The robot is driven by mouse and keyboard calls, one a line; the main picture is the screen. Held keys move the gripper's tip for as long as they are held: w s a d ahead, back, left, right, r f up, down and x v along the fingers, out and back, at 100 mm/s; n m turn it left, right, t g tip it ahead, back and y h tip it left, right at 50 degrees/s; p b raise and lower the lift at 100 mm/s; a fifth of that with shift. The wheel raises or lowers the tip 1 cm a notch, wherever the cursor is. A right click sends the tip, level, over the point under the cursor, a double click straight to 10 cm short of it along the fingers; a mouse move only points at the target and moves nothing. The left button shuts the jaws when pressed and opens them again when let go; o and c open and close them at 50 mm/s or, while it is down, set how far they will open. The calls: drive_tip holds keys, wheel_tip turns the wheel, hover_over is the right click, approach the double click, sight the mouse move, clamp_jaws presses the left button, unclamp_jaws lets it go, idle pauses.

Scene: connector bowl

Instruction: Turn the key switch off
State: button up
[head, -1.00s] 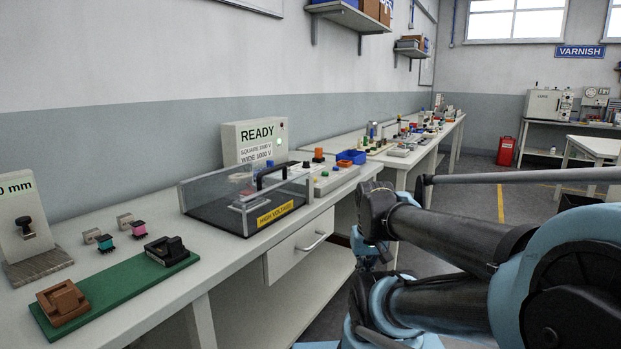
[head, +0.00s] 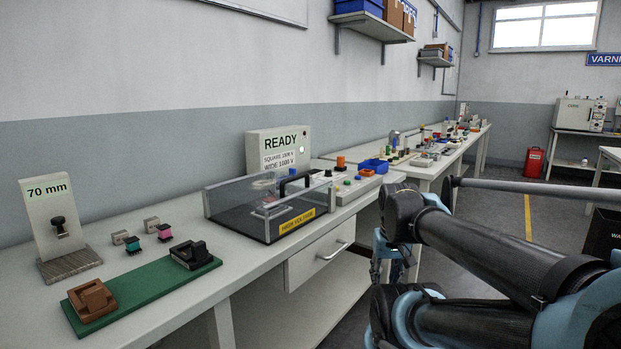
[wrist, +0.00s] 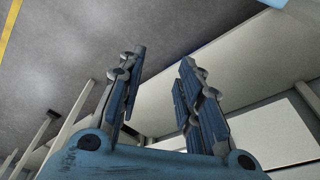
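No key switch can be told apart for certain. A black knob-like part (head: 60,228) sits on the front of the upright "70 mm" block (head: 47,206) at the left of the bench. A low control strip (head: 358,188) with small coloured knobs lies just right of the clear-lidded "HIGH VOLTAGE" box (head: 270,205). The grey "READY" unit (head: 277,150) with a lit green lamp stands behind that box. My gripper (wrist: 160,85) shows in the wrist view with its two blue fingers apart and nothing between them. It is away from these objects; the head view does not show its fingers clearly.
A green board (head: 145,292) with a brown block and a black block lies at the bench's front left. Small coloured coil parts (head: 134,245) stand behind it. A blue bin (head: 374,166) is farther along. A drawer (head: 318,252) is below the bench top. Open floor lies right.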

drive_tip(key=w+a+r, duration=0.2)
drive_tip(key=w+r, duration=0.8)
drive_tip(key=r, duration=0.1)
wheel_tip(320, 180, up, 20)
drive_tip(key=n+t, duration=0.1)
drive_tip(key=t, duration=0.1)
hover_over(311, 175)
drive_tip(key=s, duration=0.7)
drive_tip(key=shift+y, duration=0.3)
drive_tip(key=x, duration=1.6)
drive_tip(key=shift+w+d+f, duration=0.15)
drive_tip(key=shift+d+f, duration=0.15)
drive_tip(key=shift+c, duration=0.3)
clamp_jaws()
